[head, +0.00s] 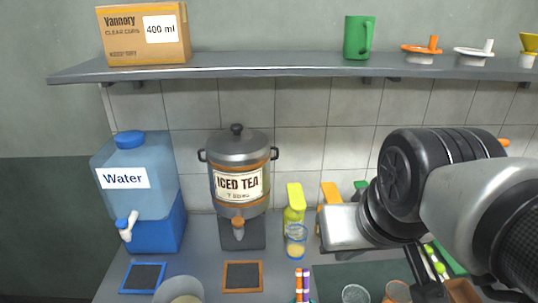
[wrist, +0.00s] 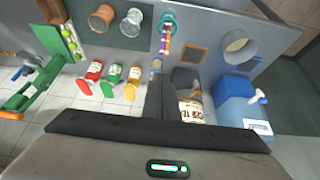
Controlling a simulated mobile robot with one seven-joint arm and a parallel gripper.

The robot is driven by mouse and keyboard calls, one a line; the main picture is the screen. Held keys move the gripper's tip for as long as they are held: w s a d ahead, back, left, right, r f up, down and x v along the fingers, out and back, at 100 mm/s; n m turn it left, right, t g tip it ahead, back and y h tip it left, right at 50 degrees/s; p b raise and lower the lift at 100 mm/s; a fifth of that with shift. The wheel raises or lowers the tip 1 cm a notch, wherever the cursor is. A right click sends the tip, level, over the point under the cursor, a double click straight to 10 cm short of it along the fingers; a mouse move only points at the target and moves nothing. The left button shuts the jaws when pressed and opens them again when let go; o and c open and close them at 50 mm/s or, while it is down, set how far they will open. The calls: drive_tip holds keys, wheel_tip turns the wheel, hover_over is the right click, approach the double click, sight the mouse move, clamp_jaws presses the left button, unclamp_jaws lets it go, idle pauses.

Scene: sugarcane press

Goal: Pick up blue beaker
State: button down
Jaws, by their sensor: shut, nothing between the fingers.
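The likeliest blue beaker is a small clear vessel with a blue rim (head: 296,236) and a yellowish lower part. It stands on the counter in front of a lime-green bottle, right of the iced tea dispenser. A small blue and yellow shape (wrist: 157,66) in the wrist view may be the same vessel, partly hidden by my fingers. My gripper (wrist: 160,98) is shut and empty, its two dark fingers together. In the head view my silver hand hangs right of the vessel, apart from it in the picture; its fingertips are hard to make out there.
The iced tea dispenser (head: 238,184) and water dispenser (head: 138,200) stand left. Red (wrist: 91,76), green (wrist: 112,78) and orange (wrist: 132,82) bottles stand along the wall. Colored straws (head: 302,285) and glasses (head: 355,293) are in front. A shelf (head: 270,70) runs above.

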sight(297, 237)
idle(0.4)
